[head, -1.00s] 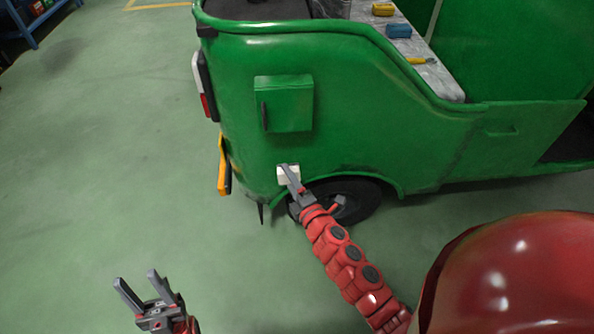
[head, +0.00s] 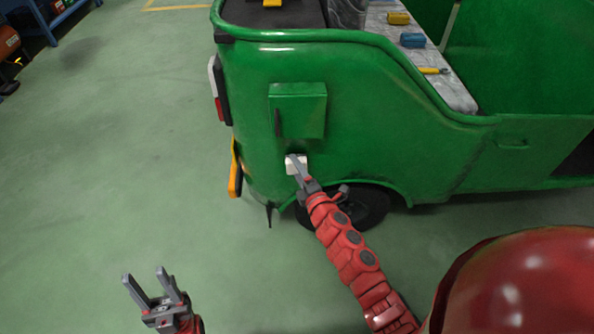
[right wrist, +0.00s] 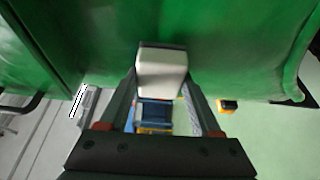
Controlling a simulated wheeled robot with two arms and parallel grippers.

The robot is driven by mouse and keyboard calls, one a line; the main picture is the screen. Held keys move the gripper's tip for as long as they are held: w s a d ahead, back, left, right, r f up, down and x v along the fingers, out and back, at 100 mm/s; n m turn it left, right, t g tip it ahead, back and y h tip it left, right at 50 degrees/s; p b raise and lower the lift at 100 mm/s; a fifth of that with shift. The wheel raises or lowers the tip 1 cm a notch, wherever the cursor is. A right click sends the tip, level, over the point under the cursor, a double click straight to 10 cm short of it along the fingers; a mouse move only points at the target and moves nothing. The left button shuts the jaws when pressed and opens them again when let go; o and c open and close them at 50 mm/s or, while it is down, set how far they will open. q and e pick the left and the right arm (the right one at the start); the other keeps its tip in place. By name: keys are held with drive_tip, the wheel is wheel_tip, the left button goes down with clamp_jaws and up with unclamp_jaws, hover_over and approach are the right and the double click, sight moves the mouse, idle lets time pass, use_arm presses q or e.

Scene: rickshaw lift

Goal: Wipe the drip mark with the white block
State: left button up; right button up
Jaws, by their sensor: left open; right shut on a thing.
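The white block (head: 296,163) is at the rear side panel of the green rickshaw (head: 360,110), just below a small green box on that panel. My right gripper (head: 300,169) is shut on the block. In the right wrist view the white block (right wrist: 161,72) sits between the fingertips with its far end at the green panel; I cannot tell if it touches. I see no drip mark; it may be hidden behind the block or too faint. My left gripper (head: 153,281) is open and empty above the floor at lower left.
The green box (head: 300,110) sticks out from the panel above the block. A wheel (head: 362,208) is below it. A yellow part (head: 235,168) and tail light stand at the left corner. Small tools lie on the rickshaw's grey ledge (head: 440,82).

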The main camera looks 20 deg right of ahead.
drive_tip(key=shift+w+d, duration=0.25)
drive_tip(key=shift+w, duration=0.7)
idle(0.6)
drive_tip(key=shift+s+d, duration=0.2)
drive_tip(key=shift+d, duration=0.45)
drive_tip(key=shift+s+d, duration=0.25)
drive_tip(key=shift+d, duration=0.35)
drive_tip(key=shift+s+d, duration=0.2)
drive_tip(key=shift+d, duration=0.45)
drive_tip(key=shift+w, duration=0.1)
drive_tip(key=shift+w+a+b, duration=0.25)
drive_tip(key=shift+a, duration=0.35)
drive_tip(key=shift+w+a+b, duration=0.2)
drive_tip(key=shift+a, duration=0.35)
drive_tip(key=shift+w+a, duration=0.15)
drive_tip(key=shift+a, duration=0.2)
drive_tip(key=shift+c, duration=1.3)
drive_tip(key=shift+w+a+r, duration=0.1)
drive_tip(key=shift+a, duration=0.25)
